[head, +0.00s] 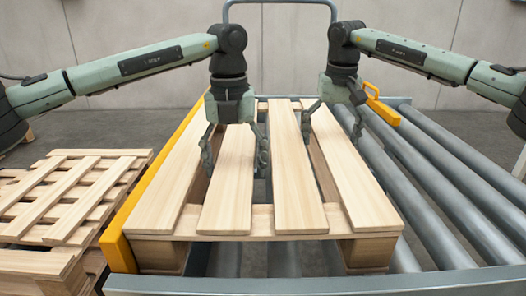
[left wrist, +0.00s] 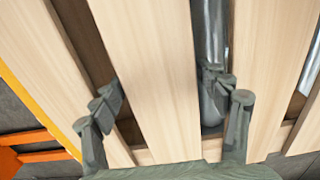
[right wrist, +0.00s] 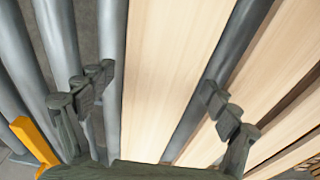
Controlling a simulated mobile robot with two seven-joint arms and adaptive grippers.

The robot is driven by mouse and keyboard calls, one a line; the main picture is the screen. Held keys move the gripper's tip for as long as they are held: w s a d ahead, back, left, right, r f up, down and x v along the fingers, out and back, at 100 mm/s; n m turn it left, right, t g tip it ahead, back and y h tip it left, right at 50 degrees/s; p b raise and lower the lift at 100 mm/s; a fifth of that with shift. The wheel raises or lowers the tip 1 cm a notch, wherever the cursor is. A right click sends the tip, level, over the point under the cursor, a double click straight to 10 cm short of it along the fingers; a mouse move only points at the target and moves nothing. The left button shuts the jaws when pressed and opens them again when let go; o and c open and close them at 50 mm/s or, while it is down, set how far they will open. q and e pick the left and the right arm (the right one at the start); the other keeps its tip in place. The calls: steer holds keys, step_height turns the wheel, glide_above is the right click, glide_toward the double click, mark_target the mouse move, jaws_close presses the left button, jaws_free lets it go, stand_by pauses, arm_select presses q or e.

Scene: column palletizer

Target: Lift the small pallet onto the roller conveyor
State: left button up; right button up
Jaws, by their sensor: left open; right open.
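The small pallet (head: 292,190), of pale wooden slats on blocks, sits on the roller conveyor (head: 438,210), against its left side. My left gripper (head: 235,152) is open, with its fingers on either side of an inner left slat; the left wrist view shows this slat (left wrist: 150,75) between the fingers, tips at the gaps. My right gripper (head: 332,120) is open over the far part of the rightmost slat. In the right wrist view this slat (right wrist: 165,70) lies between its fingers. Neither gripper is closed on the wood. Contact of the fingertips cannot be told.
A yellow rail (head: 140,210) runs along the pallet's left side. Other pallets (head: 85,190) are stacked on the floor at left. A yellow bracket (head: 384,110) stands at the conveyor's far right, near my right gripper. Bare rollers lie right of the pallet. A tube frame (head: 262,45) rises behind.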

arm_select(q)
steer(key=shift+c, duration=0.5)
arm_select(e)
steer(key=shift+c, duration=0.4)
arm_select(q)
steer(key=c, duration=1.5)
arm_select(e)
steer(key=c, duration=1.7)
arm_select(q)
steer(key=shift+c, duration=0.2)
arm_select(e)
steer(key=shift+c, duration=0.9)
arm_select(q)
steer(key=shift+w+r, duration=0.1)
steer(key=shift+r, duration=0.2)
steer(key=shift+c, duration=0.2)
arm_select(e)
steer(key=shift+w+r, duration=0.1)
steer(key=shift+r, duration=0.15)
